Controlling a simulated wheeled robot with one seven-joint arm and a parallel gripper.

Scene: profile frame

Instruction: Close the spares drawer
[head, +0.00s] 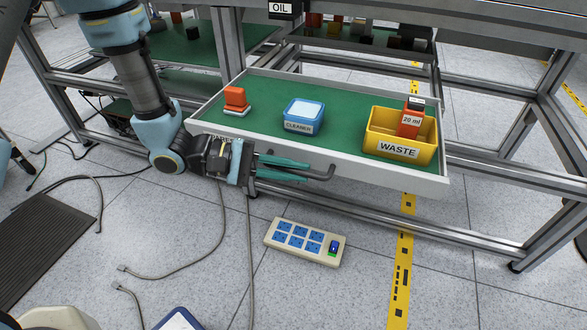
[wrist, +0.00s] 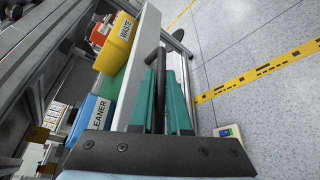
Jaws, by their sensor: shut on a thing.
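The spares drawer (head: 352,163) is pulled out from the metal frame, with a grey front and a green floor. Its label at the left of the front is partly hidden by my arm. My gripper (head: 305,172) is at the drawer front, its teal fingers shut on the dark bar handle (head: 326,174). In the wrist view the handle (wrist: 158,90) lies between the two fingers of my gripper (wrist: 165,78), beside the drawer front (wrist: 138,65).
In the drawer are an orange block (head: 235,97), a blue cleaner box (head: 304,116) and a yellow waste bin (head: 401,135) holding an orange item. A power strip (head: 305,241) and loose cables lie on the floor below. A yellow tape strip (head: 401,260) crosses the floor. Frame posts flank the drawer.

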